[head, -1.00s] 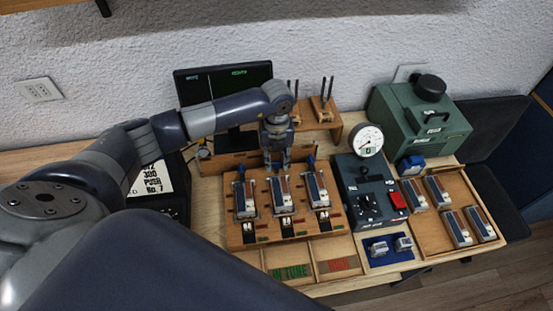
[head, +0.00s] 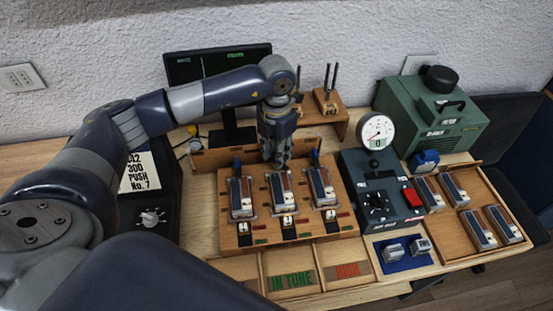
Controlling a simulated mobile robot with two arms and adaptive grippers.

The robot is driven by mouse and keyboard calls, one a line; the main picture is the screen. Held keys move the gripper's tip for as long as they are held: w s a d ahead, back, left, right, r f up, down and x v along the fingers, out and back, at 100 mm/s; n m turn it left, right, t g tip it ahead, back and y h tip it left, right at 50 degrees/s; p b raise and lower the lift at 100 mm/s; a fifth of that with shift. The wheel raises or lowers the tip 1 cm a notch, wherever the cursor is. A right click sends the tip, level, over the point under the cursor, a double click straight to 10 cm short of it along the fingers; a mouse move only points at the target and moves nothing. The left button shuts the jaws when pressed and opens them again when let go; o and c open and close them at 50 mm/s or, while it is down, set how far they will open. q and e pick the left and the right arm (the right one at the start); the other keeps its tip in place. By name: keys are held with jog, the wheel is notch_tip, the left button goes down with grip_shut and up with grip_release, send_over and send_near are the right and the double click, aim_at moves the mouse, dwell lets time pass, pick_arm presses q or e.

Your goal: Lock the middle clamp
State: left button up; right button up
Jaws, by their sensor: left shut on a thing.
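The wooden fixture board (head: 232,234) carries three grey-and-brown blocks in a row. Blue clamp levers stand behind the left block (head: 237,165) and the right block (head: 315,157). My left gripper (head: 279,162) reaches down behind the middle block (head: 281,190), fingers pointing down at the middle clamp's place. It is shut on the middle clamp lever, which its fingers hide, so I cannot tell the lever's angle. My right gripper is out of view.
A dark control box (head: 376,190) with a gauge (head: 376,132) stands right of the board. A tray (head: 457,240) with several blocks lies further right. The "IN TUNE" bin (head: 291,283) is in front. A monitor (head: 219,66) stands behind my arm.

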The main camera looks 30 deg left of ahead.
pick_arm(q)
jog(key=m+b, duration=0.4)
jog(key=shift+w+f, duration=0.1)
jog(key=shift+f, duration=0.05)
jog(key=shift+m+b, duration=1.2)
jog(key=shift+m, duration=0.4)
jog(key=shift+r, duration=0.2)
jog(key=o, duration=1.1)
jog(key=shift+c, duration=0.2)
notch_tip(320, 180, up, 12)
